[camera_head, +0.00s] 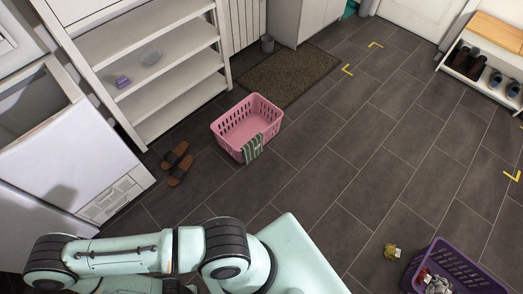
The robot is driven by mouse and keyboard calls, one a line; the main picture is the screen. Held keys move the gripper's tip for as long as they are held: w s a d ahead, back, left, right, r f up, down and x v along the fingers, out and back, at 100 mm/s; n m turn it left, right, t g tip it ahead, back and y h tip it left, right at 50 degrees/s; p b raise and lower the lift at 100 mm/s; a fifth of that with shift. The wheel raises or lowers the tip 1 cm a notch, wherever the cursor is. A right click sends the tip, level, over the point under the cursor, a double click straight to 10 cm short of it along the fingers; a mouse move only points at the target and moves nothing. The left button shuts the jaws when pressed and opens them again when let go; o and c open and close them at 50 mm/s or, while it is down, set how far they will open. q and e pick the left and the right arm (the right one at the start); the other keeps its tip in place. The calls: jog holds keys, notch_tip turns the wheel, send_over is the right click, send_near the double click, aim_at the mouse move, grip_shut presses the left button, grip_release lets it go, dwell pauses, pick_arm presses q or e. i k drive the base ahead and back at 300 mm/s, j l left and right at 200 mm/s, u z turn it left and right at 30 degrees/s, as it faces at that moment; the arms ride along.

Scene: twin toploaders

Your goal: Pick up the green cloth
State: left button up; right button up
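A green cloth with pale stripes (252,148) hangs over the front rim of the pink laundry basket (229,142) on the floor. The basket's visible inside looks empty. One of my arms crosses the bottom left of the view, well apart from the cloth and the basket. Neither of my grippers can be seen, so what they hold is hidden.
Brown sandals (177,163) lie left of the basket, by a white shelf unit (165,75). A dark mat (288,75) lies behind it. A purple basket (455,268) with items stands at bottom right, near a small yellowish item (392,251). The middle floor is clear.

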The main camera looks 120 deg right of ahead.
aim_at(251, 150)
jog(key=z, duration=4.05)
